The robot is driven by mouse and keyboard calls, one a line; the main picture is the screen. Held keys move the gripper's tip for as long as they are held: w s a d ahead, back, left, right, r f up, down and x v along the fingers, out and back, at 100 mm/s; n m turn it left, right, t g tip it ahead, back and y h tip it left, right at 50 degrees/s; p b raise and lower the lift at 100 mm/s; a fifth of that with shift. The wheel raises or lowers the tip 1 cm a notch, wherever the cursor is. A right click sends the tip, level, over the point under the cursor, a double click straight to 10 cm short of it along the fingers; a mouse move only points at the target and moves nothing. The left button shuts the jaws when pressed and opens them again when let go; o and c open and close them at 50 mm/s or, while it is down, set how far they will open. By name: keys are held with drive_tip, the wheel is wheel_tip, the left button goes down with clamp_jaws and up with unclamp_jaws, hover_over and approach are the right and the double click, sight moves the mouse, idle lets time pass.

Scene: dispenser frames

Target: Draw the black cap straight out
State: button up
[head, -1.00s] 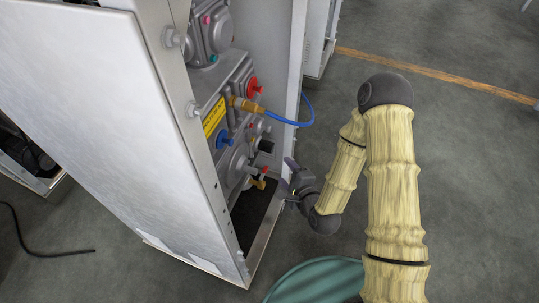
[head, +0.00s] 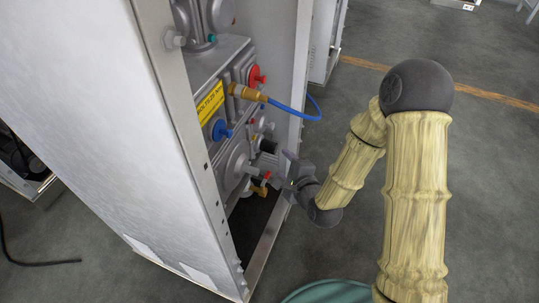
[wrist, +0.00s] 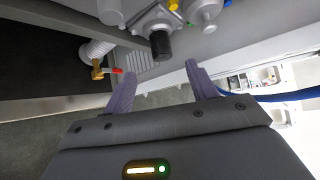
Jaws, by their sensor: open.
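The black cap (wrist: 160,45) is a short dark cylinder on the end of a grey fitting in the wrist view. In the head view the cap (head: 268,146) shows small on the right side of the machinery inside the cabinet. My gripper (wrist: 160,73) is open and empty. Its two purple-grey fingers stand apart, left and right of the cap's line in the wrist picture, and the cap appears beyond their tips. In the head view my gripper (head: 287,174) is just outside the cabinet opening, below and right of the cap.
A blue hose (head: 290,110) loops out from a brass fitting above the cap. A red-handled brass valve (head: 260,188) sits low in the cabinet, close to my gripper. The cabinet's front edge (head: 205,165) stands left of the opening. Open floor lies to the right.

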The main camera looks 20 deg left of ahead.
sight(270, 150)
drive_tip(key=b+x, duration=0.4)
drive_tip(key=x, duration=0.7)
drive_tip(key=shift+w+a+f, duration=0.1)
drive_tip(key=shift+w+a, duration=0.1)
drive_tip(key=shift+a, duration=0.1)
drive_tip(key=c, duration=1.1)
drive_tip(key=shift+s+d+p, duration=0.15)
drive_tip(key=shift+d+p, duration=0.05)
drive_tip(key=shift+d, duration=1.8)
drive_tip(key=shift+s+d+p, duration=0.15)
drive_tip(key=shift+s+d, duration=0.05)
drive_tip(key=shift+d, duration=1.8)
